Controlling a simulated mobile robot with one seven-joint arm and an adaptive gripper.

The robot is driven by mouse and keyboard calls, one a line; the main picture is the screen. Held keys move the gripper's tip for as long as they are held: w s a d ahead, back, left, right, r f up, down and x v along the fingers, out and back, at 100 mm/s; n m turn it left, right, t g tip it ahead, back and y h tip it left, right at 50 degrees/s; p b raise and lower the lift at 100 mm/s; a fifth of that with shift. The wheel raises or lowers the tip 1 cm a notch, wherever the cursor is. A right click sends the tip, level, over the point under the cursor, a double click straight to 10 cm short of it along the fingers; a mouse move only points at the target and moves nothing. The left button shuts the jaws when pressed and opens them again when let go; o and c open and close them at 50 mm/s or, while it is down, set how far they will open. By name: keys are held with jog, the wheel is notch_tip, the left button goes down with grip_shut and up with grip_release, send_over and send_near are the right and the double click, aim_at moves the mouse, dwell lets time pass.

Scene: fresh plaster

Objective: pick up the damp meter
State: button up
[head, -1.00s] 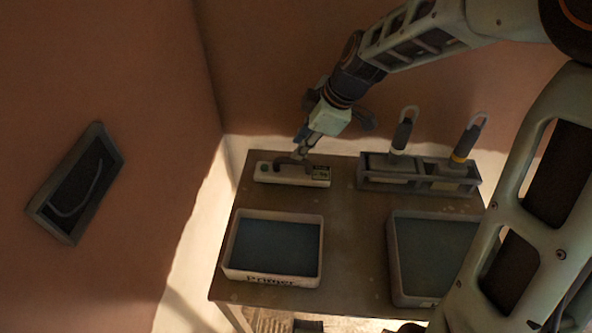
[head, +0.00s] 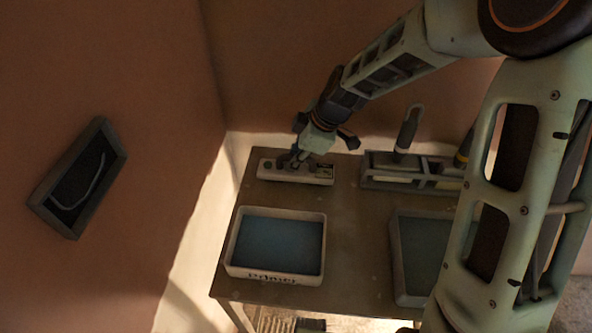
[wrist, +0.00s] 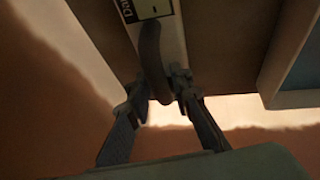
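The damp meter (head: 310,178) is a long pale block with a small label and a dark arched handle, lying on the table's back left part. In the wrist view its pale face (wrist: 173,42) carries a label with a partly cut-off name, and the dark handle (wrist: 151,50) reaches toward my fingers. My gripper (head: 297,160) is down at the handle. In the wrist view the fingertips (wrist: 157,90) stand on either side of the handle, very close to it. I cannot tell whether they press on it. The meter appears to rest on the table.
A tray marked Primer (head: 234,262) stands in front of the meter, with another tray (head: 398,262) to its right, partly behind my arm. A rack (head: 378,180) with upright handled tools stands right of the meter. Walls rise close behind and left.

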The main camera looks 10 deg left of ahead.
grip_shut()
jog(key=shift+r, duration=0.1)
notch_tip(320, 180, up, 28)
jog(key=p, duration=0.2)
jog(key=shift+p, duration=0.35)
jog(key=shift+c, duration=1.1)
grip_release()
grip_shut()
